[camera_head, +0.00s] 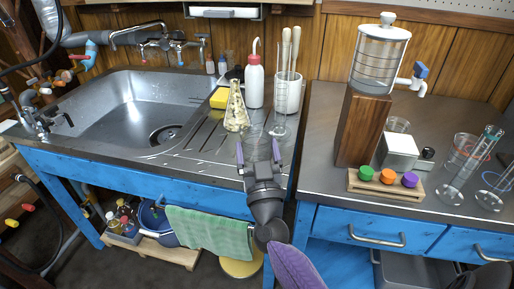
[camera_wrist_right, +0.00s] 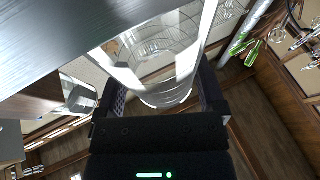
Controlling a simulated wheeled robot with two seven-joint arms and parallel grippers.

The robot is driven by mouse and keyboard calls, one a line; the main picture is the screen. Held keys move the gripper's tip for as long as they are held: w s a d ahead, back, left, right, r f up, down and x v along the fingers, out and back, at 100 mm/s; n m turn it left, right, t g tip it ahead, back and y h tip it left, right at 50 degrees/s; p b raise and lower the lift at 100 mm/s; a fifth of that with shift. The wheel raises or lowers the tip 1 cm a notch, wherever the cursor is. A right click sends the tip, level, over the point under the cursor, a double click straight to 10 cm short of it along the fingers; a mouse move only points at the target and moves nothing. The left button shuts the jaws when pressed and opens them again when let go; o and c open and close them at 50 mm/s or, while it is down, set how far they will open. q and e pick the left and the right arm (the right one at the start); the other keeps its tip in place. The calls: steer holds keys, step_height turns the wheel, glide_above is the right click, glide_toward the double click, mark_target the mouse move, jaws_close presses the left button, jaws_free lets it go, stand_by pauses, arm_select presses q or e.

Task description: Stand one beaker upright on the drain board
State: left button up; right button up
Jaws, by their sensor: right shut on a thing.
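My right gripper (camera_head: 258,152) is over the front right part of the ribbed metal drain board (camera_head: 196,150), beside the sink. It is shut on a clear glass beaker (camera_wrist_right: 152,62), which shows between the fingers in the right wrist view. In the head view the beaker is faint between the fingertips, and I cannot tell whether its base touches the board. My left gripper is not in view.
A conical flask (camera_head: 237,112), a red-tipped wash bottle (camera_head: 254,85), a tall glass cylinder (camera_head: 281,108) and a yellow sponge (camera_head: 219,98) stand close behind the gripper. The sink (camera_head: 130,110) lies left. A wooden block (camera_head: 360,130) with a glass tank stands right.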

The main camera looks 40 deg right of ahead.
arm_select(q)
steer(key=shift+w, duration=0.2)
arm_select(e)
steer(key=shift+f, duration=0.35)
steer(key=o, duration=1)
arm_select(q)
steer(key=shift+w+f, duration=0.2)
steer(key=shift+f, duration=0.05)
arm_select(e)
steer(key=shift+s+a+f, duration=0.1)
steer(key=shift+s, duration=0.2)
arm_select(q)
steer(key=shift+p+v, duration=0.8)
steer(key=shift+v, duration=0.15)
arm_select(e)
steer(key=shift+v, duration=4.65)
